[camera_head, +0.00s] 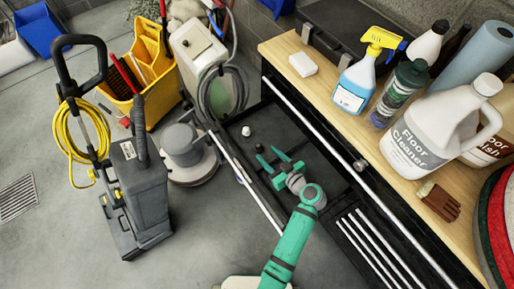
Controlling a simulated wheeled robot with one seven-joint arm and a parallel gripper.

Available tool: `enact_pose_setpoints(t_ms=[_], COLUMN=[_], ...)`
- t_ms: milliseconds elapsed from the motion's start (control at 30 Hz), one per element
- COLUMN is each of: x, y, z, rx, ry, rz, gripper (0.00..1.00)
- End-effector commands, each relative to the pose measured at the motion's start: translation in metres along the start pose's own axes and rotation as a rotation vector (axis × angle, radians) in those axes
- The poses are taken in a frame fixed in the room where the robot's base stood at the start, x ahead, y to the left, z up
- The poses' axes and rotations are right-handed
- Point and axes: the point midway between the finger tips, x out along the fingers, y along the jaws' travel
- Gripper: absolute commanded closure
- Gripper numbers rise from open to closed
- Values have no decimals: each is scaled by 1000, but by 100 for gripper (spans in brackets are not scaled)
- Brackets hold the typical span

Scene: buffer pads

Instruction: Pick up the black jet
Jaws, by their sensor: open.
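An open dark drawer or tray (312,150) lies below the wooden bench top. My gripper (269,157) is over it, with its two green fingers spread apart and nothing visible between them. A small dark piece (259,148) sits just beyond the fingertips; it may be the black jet, but it is too small and dark against the drawer to be sure. A small white piece (246,131) lies farther up and left in the drawer, apart from my gripper.
Metal rods (375,245) lie in the drawer's near part. A floor machine (185,150) stands to the left.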

Motion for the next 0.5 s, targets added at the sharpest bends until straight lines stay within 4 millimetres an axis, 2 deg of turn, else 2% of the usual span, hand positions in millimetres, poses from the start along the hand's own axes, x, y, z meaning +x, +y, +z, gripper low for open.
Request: enact_pose_setpoints(t_ms=[100, 333, 500], x=[14, 29, 54], y=[0, 0, 0], z=[0, 0, 0], rx=[0, 0, 1], ry=[-1, -1, -1], rz=[0, 0, 0], gripper=[56, 56, 56])
